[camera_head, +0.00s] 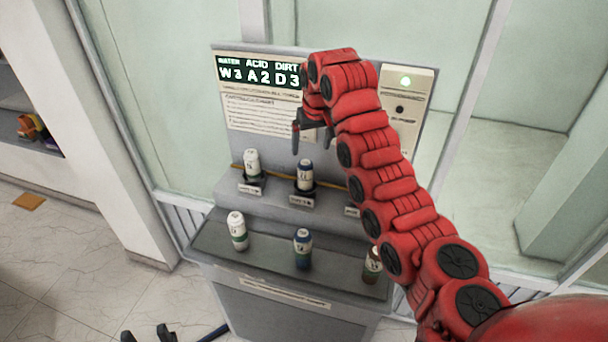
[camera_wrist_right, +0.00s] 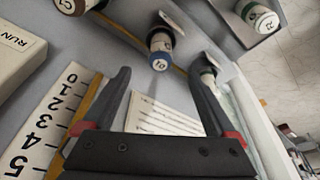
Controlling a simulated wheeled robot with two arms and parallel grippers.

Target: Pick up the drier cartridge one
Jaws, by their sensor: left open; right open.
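Several small cartridges stand at a grey bench; I cannot tell which is drier cartridge one. On the upper step are a white one (camera_head: 252,162) and a white and dark blue one (camera_head: 304,174). On the lower ledge are a white and green one (camera_head: 237,230), a dark blue one (camera_head: 302,248) and a brown one (camera_head: 372,264), partly behind my right arm. My right gripper (camera_head: 312,143) is open and empty above the upper row; in the wrist view a blue-ringed cartridge (camera_wrist_right: 160,45) is beyond its fingers (camera_wrist_right: 160,90). My left gripper (camera_head: 146,335) is open, low at the left.
The bench (camera_head: 290,300) has a back panel with a lit display (camera_head: 258,73) reading W3 A2 D3 and a printed notice (camera_head: 262,110). The wrist view shows a numbered scale (camera_wrist_right: 48,120).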

